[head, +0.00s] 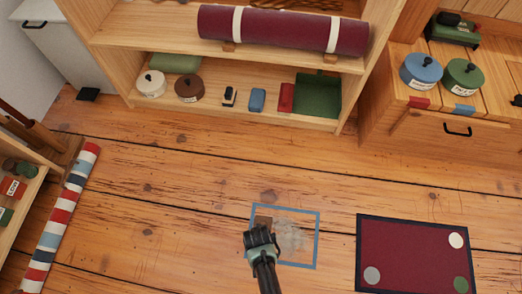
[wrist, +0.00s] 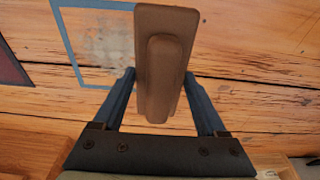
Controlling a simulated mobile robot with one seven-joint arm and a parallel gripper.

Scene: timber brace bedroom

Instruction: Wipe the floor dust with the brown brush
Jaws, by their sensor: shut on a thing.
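The brown brush (wrist: 166,20) is between the two fingers of my gripper (wrist: 159,75), which is shut on its raised handle. In the head view, my gripper (head: 262,236) covers most of the brush, and only a small brown part (head: 263,221) shows at its far side. The pale grey floor dust (head: 292,236) lies inside a blue square outline (head: 318,240), just right of my gripper. In the wrist view, the dust (wrist: 112,45) lies left of the brush. I cannot tell whether the brush touches the floor.
A dark red mat (head: 410,250) with round spots lies right of the outline. A striped roll (head: 62,215) lies at the left. A wooden shelf (head: 130,32) with several items stands at the back, a drawer cabinet (head: 430,150) at the right. The middle plank floor is clear.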

